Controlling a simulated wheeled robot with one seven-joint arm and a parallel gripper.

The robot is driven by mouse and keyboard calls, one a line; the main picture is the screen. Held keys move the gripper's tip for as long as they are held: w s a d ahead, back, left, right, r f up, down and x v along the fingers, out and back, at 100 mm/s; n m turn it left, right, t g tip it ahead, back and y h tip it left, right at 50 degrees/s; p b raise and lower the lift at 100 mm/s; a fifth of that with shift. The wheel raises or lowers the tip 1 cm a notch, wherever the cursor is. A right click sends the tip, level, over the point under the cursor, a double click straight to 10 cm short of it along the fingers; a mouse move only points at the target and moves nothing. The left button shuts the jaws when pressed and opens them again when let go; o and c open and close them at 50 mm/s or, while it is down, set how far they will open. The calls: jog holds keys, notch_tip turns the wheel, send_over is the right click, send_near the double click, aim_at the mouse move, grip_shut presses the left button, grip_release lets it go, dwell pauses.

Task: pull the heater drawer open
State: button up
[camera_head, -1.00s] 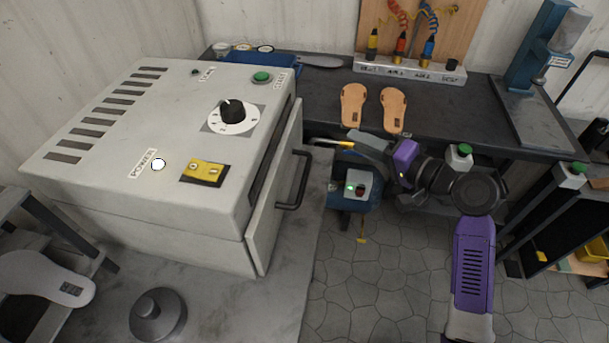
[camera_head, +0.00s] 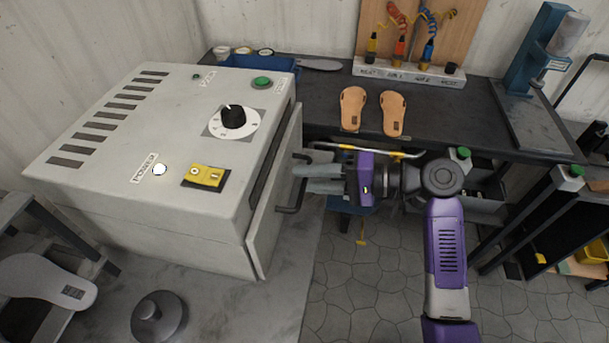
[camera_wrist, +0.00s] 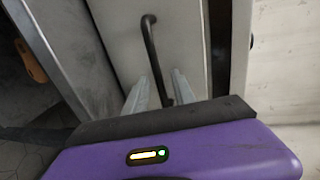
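The heater (camera_head: 150,220) is a large pale grey box on the left, with a dial, a green button and a yellow switch on top. Its drawer front (camera_head: 262,235) is on the right side, with a dark gap along its upper edge. The black bar handle (camera_head: 290,209) is partly hidden by my fingers in the head view. My gripper (camera_head: 300,172) is open, its two pale fingers pointing left at the handle. In the wrist view the handle (camera_wrist: 152,55) runs down between the parted fingers (camera_wrist: 160,92); I see no clear contact.
A dark workbench (camera_head: 440,120) behind carries a pair of tan sandal soles (camera_head: 353,108), a blue tray (camera_head: 258,62) and a blue press (camera_head: 535,55). A grey sole (camera_head: 45,277) lies at lower left, near a round grey weight (camera_head: 157,317).

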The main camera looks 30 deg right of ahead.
jog(key=shift+w+a+f, duration=0.1)
jog(key=shift+w+a, duration=0.3)
grip_shut()
dwell(1.3)
